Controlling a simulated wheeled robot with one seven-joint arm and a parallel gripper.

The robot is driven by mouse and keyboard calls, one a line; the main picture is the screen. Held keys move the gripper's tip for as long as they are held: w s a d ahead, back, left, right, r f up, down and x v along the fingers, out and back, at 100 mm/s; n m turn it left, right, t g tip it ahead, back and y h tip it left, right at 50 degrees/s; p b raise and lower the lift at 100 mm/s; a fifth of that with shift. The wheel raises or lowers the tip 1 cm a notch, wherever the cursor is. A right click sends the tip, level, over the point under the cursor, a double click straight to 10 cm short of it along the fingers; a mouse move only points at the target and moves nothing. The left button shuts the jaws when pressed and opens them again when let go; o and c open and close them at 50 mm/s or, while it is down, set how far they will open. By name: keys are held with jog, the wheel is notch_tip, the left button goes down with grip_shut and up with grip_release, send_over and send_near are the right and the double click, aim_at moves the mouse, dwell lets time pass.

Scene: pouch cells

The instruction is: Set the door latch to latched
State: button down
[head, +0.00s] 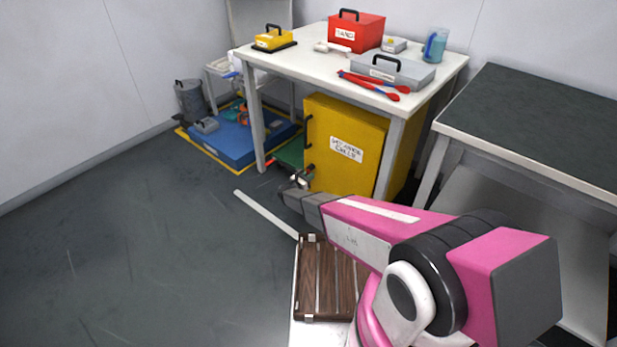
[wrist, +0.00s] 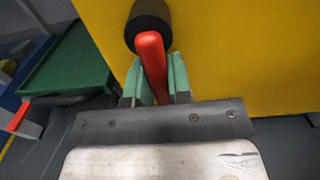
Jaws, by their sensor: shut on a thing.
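The door latch is a red lever (wrist: 151,58) on a round black hub (wrist: 148,20), mounted on the front of the yellow cabinet (head: 336,118). In the wrist view the lever points down from the hub, its lower part leaning slightly right. My gripper (wrist: 157,68) has green fingers on both sides of the lever and is shut on it. In the head view my gripper (head: 299,181) is at the cabinet's lower left front; the latch cannot be made out there. The lever's lower end is hidden between the fingers.
A white table (head: 310,52) stands over the cabinet, holding a red box (head: 356,34) and tools. A dark-topped bench (head: 540,125) is at right. Floor at left is clear.

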aim_at(319, 170)
jog(key=n, duration=0.3)
jog(key=s+d+r+n, duration=0.1)
jog(key=n, duration=0.2)
jog(key=d+n, duration=0.1)
jog(key=n, duration=0.1)
jog(key=shift+s+r+n, duration=0.2)
jog(key=shift+s+n, duration=0.15)
jog(key=shift+n, duration=0.05)
jog(key=n, duration=0.1)
jog(key=r+n, duration=0.1)
jog(key=n, duration=0.2)
jog(key=shift+s+d+r, duration=0.15)
jog(key=shift+s+d, duration=0.1)
jog(key=shift+d, duration=0.15)
jog(key=shift+r+n, duration=0.3)
jog(key=shift+n, duration=0.65)
jog(key=shift+r+n, duration=0.25)
jog(key=shift+n, duration=0.7)
jog(key=c, duration=1)
grip_release()
jog(key=shift+c, duration=0.2)
jog(key=shift+s, duration=0.1)
